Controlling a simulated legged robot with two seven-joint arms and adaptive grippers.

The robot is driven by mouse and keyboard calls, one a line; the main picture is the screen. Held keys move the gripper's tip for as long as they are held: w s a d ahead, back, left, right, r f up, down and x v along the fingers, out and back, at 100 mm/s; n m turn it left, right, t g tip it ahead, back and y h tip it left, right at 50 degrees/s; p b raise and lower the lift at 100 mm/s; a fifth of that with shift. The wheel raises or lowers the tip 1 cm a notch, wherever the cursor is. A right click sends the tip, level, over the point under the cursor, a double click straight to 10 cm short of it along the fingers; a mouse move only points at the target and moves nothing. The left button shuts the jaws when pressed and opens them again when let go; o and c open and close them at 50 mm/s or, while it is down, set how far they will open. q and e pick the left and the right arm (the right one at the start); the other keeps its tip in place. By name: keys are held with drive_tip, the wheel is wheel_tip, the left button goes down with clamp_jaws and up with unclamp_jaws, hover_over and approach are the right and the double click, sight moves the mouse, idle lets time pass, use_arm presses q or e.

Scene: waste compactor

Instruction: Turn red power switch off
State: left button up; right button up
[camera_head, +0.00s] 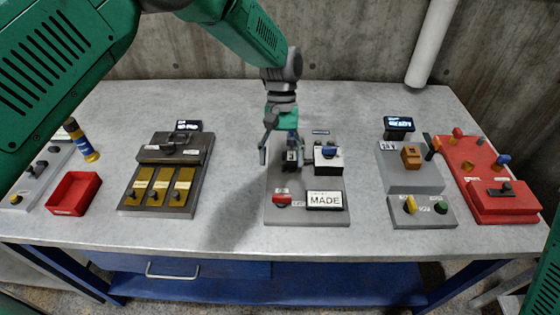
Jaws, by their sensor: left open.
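The red power switch (282,199) sits at the front left of the grey middle panel (300,218), beside a white sign reading "MADE" (325,200). Small labels lie around the switch, too small to read. My left gripper (279,157) hangs down over the back left part of this panel, behind the red switch and apart from it. Its fingers are spread and hold nothing that I can see. A small dark block (291,157) shows by its right finger; I cannot tell whether they touch. My right gripper is not in view.
A white box with a blue-black top (328,158) stands right of my left gripper. A brown panel (158,200) and red tray (74,193) are left. A grey panel (422,210) and red panel (503,205) are right. Bare tabletop lies between panels.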

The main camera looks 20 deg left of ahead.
use_arm(q)
drive_tip(key=p+v, duration=0.2)
drive_tip(key=v, duration=0.2)
drive_tip(key=shift+r, duration=0.3)
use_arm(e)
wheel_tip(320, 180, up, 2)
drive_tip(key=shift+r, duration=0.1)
use_arm(q)
drive_tip(key=shift+d, duration=0.15)
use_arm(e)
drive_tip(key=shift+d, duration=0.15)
use_arm(q)
drive_tip(key=shift+d, duration=0.2)
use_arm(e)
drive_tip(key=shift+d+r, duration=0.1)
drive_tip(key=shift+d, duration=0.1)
use_arm(q)
drive_tip(key=v, duration=1.2)
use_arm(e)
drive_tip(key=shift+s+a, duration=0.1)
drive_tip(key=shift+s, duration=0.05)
